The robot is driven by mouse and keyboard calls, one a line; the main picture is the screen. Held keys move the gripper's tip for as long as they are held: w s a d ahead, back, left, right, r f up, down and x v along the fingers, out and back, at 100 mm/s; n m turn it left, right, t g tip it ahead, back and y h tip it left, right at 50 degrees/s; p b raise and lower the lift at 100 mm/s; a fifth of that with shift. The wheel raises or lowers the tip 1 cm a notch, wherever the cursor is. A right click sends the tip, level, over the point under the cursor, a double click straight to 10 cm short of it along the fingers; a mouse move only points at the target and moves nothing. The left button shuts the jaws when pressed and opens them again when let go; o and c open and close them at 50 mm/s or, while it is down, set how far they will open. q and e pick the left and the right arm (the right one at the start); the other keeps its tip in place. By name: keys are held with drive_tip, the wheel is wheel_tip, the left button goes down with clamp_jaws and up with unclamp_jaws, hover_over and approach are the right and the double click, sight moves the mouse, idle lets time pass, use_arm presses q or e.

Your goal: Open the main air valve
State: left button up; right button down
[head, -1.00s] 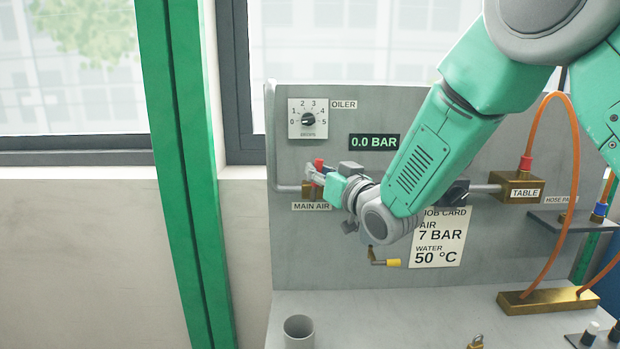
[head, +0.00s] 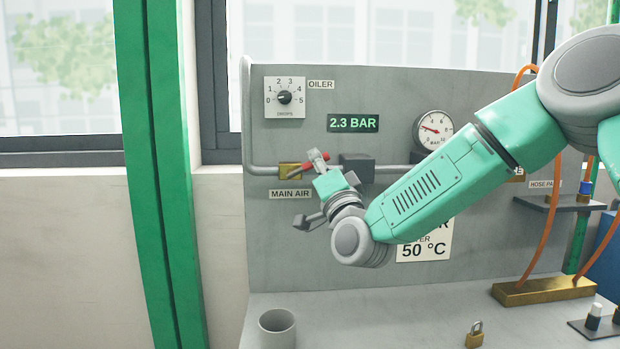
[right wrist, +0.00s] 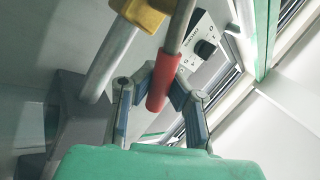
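The main air valve has a brass body (head: 288,170) on the grey pipe above the MAIN AIR label (head: 290,194). Its red-sleeved lever (head: 314,160) slants up to the right, not quite in line with the pipe. My right gripper (head: 317,158) is at the lever's outer end. In the right wrist view the red sleeve (right wrist: 161,85) lies between the two fingertips, which close on it from both sides. The brass body (right wrist: 138,12) shows beyond it. The pressure display (head: 353,123) reads 2.3 BAR. My left gripper is not in view.
A dark block (head: 357,167) sits on the pipe right of the lever. A round gauge (head: 433,130) and the oiler dial (head: 285,97) are on the panel above. A grey cup (head: 277,328) and a brass padlock (head: 475,334) stand on the bench below.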

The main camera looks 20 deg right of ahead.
drive_tip(key=shift+s+d+f+m+h+b, duration=0.1)
drive_tip(key=shift+f+m+h+b, duration=0.6)
drive_tip(key=shift+m+h+b, duration=0.8)
drive_tip(key=shift+d+f+m+h+b, duration=0.1)
drive_tip(key=shift+f+m+h+b, duration=0.75)
drive_tip(key=shift+m, duration=1.05)
drive_tip(key=shift+s+f+m+h+b, duration=0.1)
drive_tip(key=shift+f+m+h+b, duration=0.4)
drive_tip(key=shift+m+h+b, duration=1.05)
drive_tip(key=shift+m+p, duration=0.25)
drive_tip(key=shift+p, duration=0.05)
drive_tip(key=c, duration=1.5)
unclamp_jaws()
drive_tip(key=shift+s+r, duration=0.1)
drive_tip(key=shift+r, duration=0.1)
